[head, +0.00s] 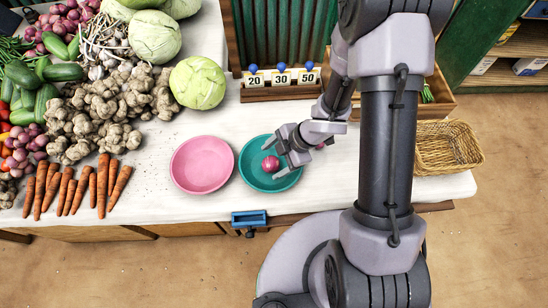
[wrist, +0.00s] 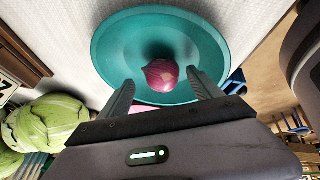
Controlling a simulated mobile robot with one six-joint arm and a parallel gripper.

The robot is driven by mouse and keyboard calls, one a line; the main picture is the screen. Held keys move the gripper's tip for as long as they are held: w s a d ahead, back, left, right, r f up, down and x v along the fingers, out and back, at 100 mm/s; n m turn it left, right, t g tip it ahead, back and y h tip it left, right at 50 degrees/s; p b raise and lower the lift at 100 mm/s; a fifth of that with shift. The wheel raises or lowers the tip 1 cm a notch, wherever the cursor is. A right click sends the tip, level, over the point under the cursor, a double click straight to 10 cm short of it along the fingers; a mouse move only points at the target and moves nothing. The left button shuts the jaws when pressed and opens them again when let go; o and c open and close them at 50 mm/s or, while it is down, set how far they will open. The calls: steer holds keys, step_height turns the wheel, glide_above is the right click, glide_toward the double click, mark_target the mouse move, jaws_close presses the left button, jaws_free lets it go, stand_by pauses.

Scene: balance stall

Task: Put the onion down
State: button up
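A red-purple onion (head: 270,164) lies in the teal bowl (head: 249,176) on the white table. In the wrist view the onion (wrist: 161,72) is inside the teal bowl (wrist: 110,45), just beyond my fingertips. My gripper (head: 281,152) is over the right side of the bowl. In the wrist view my gripper's fingers (wrist: 160,83) are spread wider than the onion, with a gap on each side, and hold nothing. The bowl's right part is partly hidden by my gripper in the head view.
A pink bowl (head: 201,165) stands left of the teal bowl. Number cards (head: 281,79) stand in a wooden holder behind. A wicker basket (head: 447,148) is at the right. Ginger, carrots (head: 80,190) and cabbages (head: 198,83) fill the left.

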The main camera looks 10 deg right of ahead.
mark_target(274, 160)
stand_by(0.4)
step_height(274, 160, up, 8)
steer(key=p, duration=0.8)
steer(key=shift+f, duration=0.55)
